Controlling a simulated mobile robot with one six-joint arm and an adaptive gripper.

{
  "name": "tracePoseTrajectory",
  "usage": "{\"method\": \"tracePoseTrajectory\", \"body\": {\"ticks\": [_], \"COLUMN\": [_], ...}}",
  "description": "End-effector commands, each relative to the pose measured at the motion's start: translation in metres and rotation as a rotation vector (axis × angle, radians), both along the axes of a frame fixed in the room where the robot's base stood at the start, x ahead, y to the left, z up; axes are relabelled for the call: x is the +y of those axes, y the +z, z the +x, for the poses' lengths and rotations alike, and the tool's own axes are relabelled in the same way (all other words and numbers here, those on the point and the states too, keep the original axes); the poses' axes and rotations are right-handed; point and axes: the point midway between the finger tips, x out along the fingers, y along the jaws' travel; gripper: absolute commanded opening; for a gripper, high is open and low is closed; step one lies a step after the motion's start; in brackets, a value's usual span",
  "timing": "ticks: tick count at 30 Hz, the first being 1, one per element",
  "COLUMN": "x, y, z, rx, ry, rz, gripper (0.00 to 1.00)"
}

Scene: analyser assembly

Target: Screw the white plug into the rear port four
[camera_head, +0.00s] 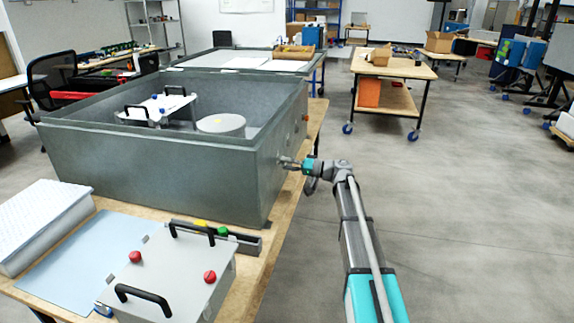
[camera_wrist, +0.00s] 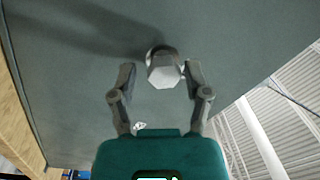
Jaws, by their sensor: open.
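A pale hexagonal plug (camera_wrist: 163,72) sits at a round collar on the grey side wall (camera_wrist: 80,60) of the large box, in the upper middle of the wrist view. How deep it is seated cannot be told. My gripper (camera_wrist: 160,67) is open, with one finger on each side of the plug. A gap shows at the left finger; the right fingertip is very close to the plug. In the head view my gripper (camera_head: 291,163) is at the right outer wall of the grey open-topped box (camera_head: 150,165). The port number cannot be read.
A small bright spot (camera_wrist: 139,126) shows on the wall below the plug. An orange-brown fitting (camera_head: 305,117) sits farther along the wall.

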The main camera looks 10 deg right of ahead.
Motion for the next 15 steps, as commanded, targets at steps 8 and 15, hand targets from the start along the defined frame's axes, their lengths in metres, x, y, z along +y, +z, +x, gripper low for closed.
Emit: {"method": "tracePoseTrajectory", "body": {"ticks": [8,15], "x": [-0.0005,-0.0007], "y": [-0.001,-0.0021], "z": [0.0011,0.0015], "rx": [-0.197,-0.365], "ry": [0.0,-0.001], "rz": [-0.082,-0.152], "gripper": [0.62,0.62]}}
